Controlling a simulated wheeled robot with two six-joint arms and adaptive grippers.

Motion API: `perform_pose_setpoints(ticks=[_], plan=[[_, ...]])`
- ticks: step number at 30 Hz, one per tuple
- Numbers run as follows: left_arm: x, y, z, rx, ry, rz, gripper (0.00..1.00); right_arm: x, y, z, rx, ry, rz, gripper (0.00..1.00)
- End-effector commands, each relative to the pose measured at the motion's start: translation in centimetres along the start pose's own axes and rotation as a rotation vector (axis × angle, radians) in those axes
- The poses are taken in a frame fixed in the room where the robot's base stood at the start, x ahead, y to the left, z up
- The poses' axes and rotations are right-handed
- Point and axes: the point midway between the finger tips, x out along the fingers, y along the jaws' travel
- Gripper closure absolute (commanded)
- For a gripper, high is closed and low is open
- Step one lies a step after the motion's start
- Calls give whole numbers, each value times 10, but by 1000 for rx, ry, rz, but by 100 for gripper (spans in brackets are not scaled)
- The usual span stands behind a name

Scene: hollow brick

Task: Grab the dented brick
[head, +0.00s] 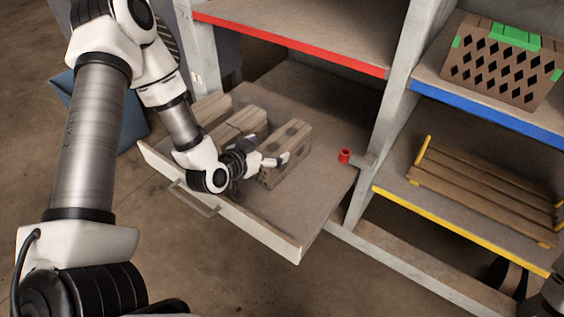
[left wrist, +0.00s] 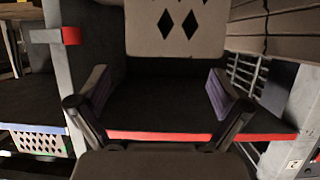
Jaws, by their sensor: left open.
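Three brown bricks lie side by side in the open drawer (head: 270,222) in the head view. The middle brick (head: 240,122) has a dark crack or notch across it, and a cracked brick (left wrist: 275,42) shows at the upper right of the left wrist view. The right brick (head: 295,142) has holes; its diamond-holed end (left wrist: 175,30) is ahead of the fingertips in the left wrist view. The left brick (head: 209,107) is partly hidden by my arm. My left gripper (head: 272,160) is open at the right brick; contact is unclear. My right gripper is out of view.
A small red cylinder (head: 345,156) stands on the right of the drawer. Shelves with red, blue and yellow edges rise behind and right. A perforated crate (head: 500,72) and a wooden slatted rack (head: 485,190) sit on the right shelves. The drawer's front right is clear.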

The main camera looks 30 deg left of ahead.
Motion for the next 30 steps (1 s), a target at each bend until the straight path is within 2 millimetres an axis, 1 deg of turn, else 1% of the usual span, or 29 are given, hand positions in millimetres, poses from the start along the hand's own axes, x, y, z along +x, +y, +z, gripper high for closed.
perform_pose_setpoints(ticks=[6,9,11,16,17,18,20,21,23,24,25,30], plan=[[36,-4,13,3,-2,1,0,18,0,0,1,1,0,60],[50,-3,11,2,-3,2,0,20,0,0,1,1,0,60],[54,-4,10,1,-3,1,0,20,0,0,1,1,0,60],[54,-4,9,-3,-5,0,0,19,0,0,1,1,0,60],[54,-4,9,-2,-5,0,4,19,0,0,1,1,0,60],[54,-4,9,-2,-5,0,18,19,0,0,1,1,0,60],[54,-4,9,-2,-5,0,39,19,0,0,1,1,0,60],[54,-4,9,-2,-5,0,53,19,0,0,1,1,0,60],[54,-4,10,-2,-5,1,74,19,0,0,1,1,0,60],[54,-4,10,-2,-6,1,89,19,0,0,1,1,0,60],[54,-4,10,-2,-6,1,96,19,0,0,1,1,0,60],[54,-4,8,-2,-2,0,97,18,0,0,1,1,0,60]])
